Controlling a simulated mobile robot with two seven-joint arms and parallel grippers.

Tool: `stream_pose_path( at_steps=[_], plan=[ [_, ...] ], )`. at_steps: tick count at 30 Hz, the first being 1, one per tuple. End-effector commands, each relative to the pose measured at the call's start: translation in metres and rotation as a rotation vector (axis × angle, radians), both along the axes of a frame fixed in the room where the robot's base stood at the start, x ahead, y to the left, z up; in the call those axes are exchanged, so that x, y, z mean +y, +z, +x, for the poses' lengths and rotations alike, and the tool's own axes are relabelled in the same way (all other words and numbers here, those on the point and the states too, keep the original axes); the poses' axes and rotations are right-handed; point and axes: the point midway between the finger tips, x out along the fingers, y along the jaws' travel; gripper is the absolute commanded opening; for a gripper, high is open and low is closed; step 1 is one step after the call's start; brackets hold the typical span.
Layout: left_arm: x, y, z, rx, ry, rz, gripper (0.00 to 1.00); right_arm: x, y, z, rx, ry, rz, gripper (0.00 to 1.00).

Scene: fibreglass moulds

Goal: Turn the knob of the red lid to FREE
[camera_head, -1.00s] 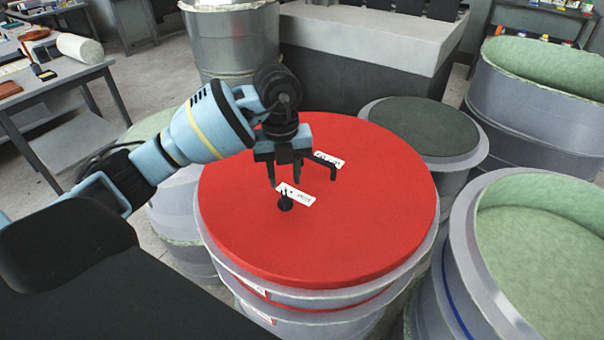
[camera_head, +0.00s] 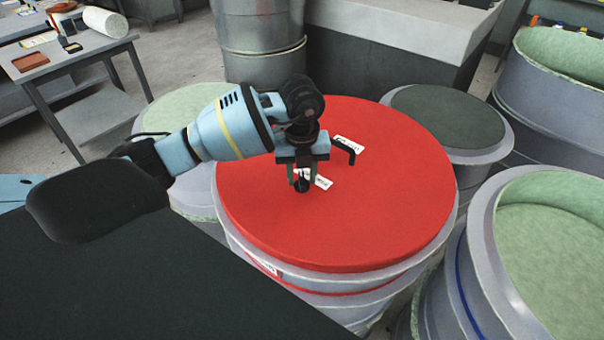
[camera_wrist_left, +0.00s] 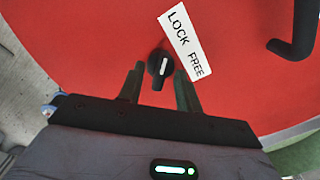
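The red lid (camera_head: 400,215) lies on a grey round drum. Its small black knob (camera_wrist_left: 160,66) has a white line, close to upright in the left wrist view; the knob also shows in the head view (camera_head: 302,187). A white label (camera_wrist_left: 185,40) beside the knob reads LOCK at its upper end and FREE at its lower end. My left gripper (camera_wrist_left: 159,70) is open, pointing down, one fingertip on each side of the knob. I see gaps between knob and fingers; how deep the tips reach is unclear. My right gripper is not in view.
A black bent handle (camera_wrist_left: 302,30) stands up from the lid beside the knob, with another white label (camera_head: 348,143) near it. Other drums crowd around: a dark-topped one (camera_head: 445,115) and a green-lined one (camera_head: 550,240) at right. A metal drum (camera_head: 262,60) stands behind.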

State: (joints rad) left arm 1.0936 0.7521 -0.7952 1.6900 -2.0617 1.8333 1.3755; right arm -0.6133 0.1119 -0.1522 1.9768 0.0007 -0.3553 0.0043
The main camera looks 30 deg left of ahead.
Motion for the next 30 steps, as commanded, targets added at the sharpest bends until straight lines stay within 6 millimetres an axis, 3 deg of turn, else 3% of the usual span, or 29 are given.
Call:
stream_pose_path(
  at_steps=[10, 18, 30],
  plan=[
    [-0.0001, -0.0042, 0.0002, -0.001, 0.0, 0.0, 0.35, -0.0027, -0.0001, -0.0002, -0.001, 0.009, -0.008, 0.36],
    [-0.0001, -0.004, 0.0002, -0.001, 0.0, 0.0, 0.0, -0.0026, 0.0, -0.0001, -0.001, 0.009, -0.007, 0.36],
    [0.0002, -0.0034, 0.0002, -0.001, -0.045, 0.0, 0.0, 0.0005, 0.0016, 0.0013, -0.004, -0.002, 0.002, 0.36]
  ],
)
